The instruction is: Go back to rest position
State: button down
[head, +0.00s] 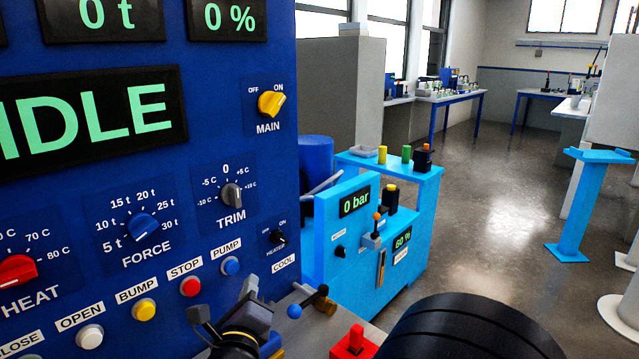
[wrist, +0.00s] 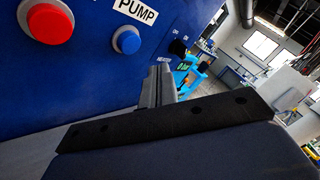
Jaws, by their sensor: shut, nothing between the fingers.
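My gripper (head: 248,287) is low in front of the blue control panel (head: 200,60), below the row of push buttons in the head view. In the wrist view its grey fingers (wrist: 160,85) are together with nothing between them. They point past the right of the blue PUMP button (wrist: 126,40) and look apart from it, though the exact gap is hard to tell. The red STOP button (wrist: 50,22) is at the upper left there. My dark arm link covers the bottom right of the head view.
A red switch (head: 354,343) and a small blue-knobbed lever (head: 322,291) stand close right of my gripper. A light-blue unit (head: 370,235) reads 0 bar and 60 %. The panel display (head: 90,115) reads IDLE. Open floor (head: 490,220) lies to the right, with a light-blue stand (head: 578,205).

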jog(key=p, duration=0.4)
jog(key=shift+r, duration=0.3)
jog(key=s+d+b, duration=0.2)
jog(key=s+d, duration=0.2)
jog(key=shift+d+f, duration=0.2)
jog(key=shift+d, duration=0.15)
jog(key=w+a+b, duration=0.2)
jog(key=w+a, duration=0.2)
jog(key=shift+a+f, duration=0.25)
jog(key=shift+a, duration=0.1)
jog(key=shift+b, duration=0.85)
